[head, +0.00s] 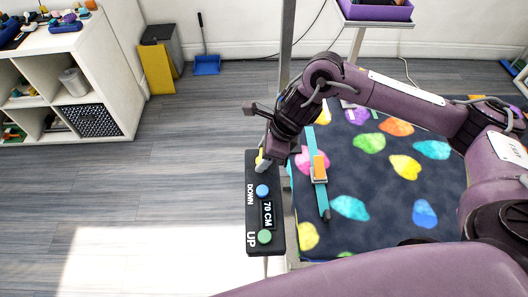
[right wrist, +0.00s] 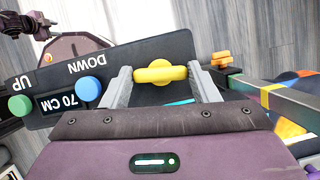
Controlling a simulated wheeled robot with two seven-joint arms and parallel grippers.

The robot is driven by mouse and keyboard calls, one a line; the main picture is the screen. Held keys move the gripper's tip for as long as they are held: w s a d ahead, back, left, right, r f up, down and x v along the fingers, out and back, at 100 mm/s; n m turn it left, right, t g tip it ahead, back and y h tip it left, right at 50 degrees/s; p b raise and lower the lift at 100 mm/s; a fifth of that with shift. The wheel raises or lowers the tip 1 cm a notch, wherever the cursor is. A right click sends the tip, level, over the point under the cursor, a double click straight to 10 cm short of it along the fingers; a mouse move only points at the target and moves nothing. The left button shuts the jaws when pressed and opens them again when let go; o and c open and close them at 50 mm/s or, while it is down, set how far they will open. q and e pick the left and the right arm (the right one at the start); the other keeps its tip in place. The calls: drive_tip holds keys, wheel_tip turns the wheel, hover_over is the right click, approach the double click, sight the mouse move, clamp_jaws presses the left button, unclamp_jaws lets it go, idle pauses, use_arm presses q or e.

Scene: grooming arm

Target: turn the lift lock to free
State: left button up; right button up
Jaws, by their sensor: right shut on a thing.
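The control box (head: 251,228) is a dark panel with a blue button by DOWN, a green button by UP and a display reading 70 CM. The lift lock is a yellow knob (right wrist: 160,73) at the box's far end. Its bar lies roughly along the box's length in the right wrist view. My right gripper (right wrist: 163,88) is shut on the knob, one grey finger at each end. In the head view my right gripper (head: 264,160) mostly covers the knob. A dark purple part of mine at the wrist view's upper left may be my left arm; its gripper is unclear.
The grooming table (head: 385,178) with a colourful spotted mat stands right of the box. A teal strap with an orange piece (head: 319,168) lies at its edge. An upright metal post (head: 287,45) rises behind my gripper. Open floor lies left, beyond it a white shelf (head: 105,66).

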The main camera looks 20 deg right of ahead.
drive_tip(key=shift+m+t, duration=0.4)
drive_tip(key=shift+m, duration=0.4)
drive_tip(key=shift+a+m+t+h, duration=0.1)
drive_tip(key=shift+m+t+h, duration=0.2)
drive_tip(key=shift+m, duration=0.6)
drive_tip(key=shift+s+r+m+h, duration=0.1)
drive_tip(key=shift+m+h, duration=0.2)
drive_tip(key=shift+m, duration=0.7)
drive_tip(key=shift+a+r+m+t+h+p, duration=0.1)
drive_tip(key=shift+m+t+h+p, duration=0.25)
drive_tip(key=shift+m+p, duration=0.4)
drive_tip(key=shift+m+h+p, duration=0.25)
drive_tip(key=shift+m+p, duration=0.4)
drive_tip(key=shift+m, duration=0.3)
drive_tip(key=m+h+p, duration=0.1)
drive_tip(key=m+p, duration=0.1)
drive_tip(key=p, duration=0.1)
drive_tip(key=m+h+p, duration=0.1)
drive_tip(key=m+p, duration=0.2)
drive_tip(key=shift+a+r+t, duration=0.15)
drive_tip(key=shift+t, duration=0.1)
drive_tip(key=shift+m+h+p, duration=0.3)
drive_tip(key=shift+m+p, duration=0.6)
drive_tip(key=shift+p, duration=0.05)
drive_tip(key=shift+f+m+p, duration=0.25)
drive_tip(key=shift+m+p, duration=0.15)
